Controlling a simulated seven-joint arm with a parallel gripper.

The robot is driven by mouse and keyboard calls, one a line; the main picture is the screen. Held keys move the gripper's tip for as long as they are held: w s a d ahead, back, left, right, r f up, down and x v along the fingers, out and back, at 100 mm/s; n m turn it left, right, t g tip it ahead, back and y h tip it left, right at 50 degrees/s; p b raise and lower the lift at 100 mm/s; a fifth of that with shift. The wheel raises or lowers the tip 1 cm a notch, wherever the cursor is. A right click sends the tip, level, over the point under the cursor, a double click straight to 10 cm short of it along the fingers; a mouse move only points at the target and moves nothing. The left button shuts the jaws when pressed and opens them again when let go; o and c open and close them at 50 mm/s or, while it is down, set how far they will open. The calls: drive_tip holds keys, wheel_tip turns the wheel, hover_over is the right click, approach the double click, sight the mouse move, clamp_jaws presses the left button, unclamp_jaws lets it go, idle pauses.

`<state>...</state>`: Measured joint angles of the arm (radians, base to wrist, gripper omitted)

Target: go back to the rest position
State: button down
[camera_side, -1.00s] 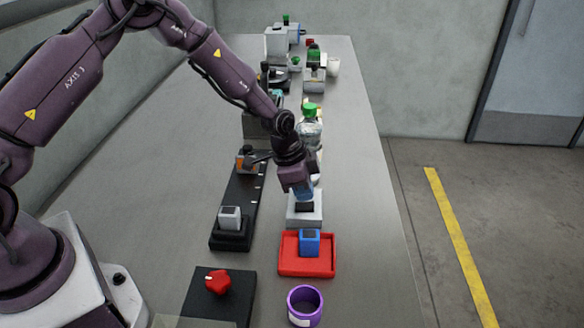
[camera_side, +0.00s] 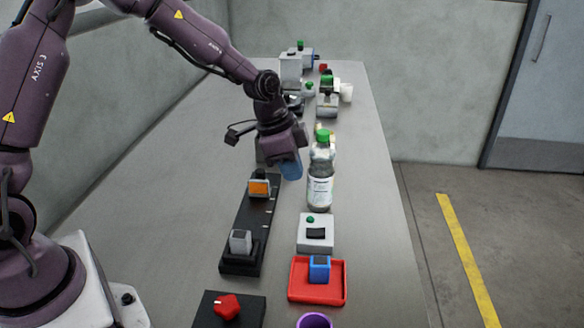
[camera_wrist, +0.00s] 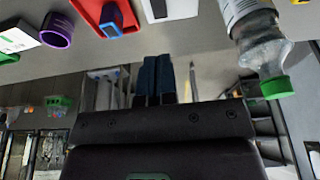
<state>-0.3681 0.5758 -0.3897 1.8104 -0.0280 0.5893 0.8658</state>
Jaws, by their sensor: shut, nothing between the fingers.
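My gripper (camera_side: 290,168) is raised above the table, just left of a clear bottle with a green cap (camera_side: 320,185) in the side view. In the wrist view its two dark blue fingers (camera_wrist: 156,78) are together with nothing between them. The bottle also shows at the upper right of the wrist view (camera_wrist: 262,45). My gripper is apart from the bottle and from the black rail (camera_side: 252,225) below it. No marker of a rest position is visible.
A white box with a green button (camera_side: 315,232), a red tray (camera_side: 330,296) holding a blue block (camera_side: 319,268), and a purple ring (camera_side: 314,321) stand in front. A black base with a red knob (camera_side: 228,307) is at front left. The left tabletop is clear.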

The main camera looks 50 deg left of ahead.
drive_tip(key=s+r+n+t+y, duration=0.1)
drive_tip(key=s+r+n, duration=0.3)
drive_tip(key=s+r, duration=0.4)
drive_tip(key=s+a+r+n+t+y, duration=0.1)
drive_tip(key=s+r+n, duration=0.4)
drive_tip(key=s, duration=1.2)
drive_tip(key=shift+r+t, duration=0.6)
drive_tip(key=shift+r, duration=1.6)
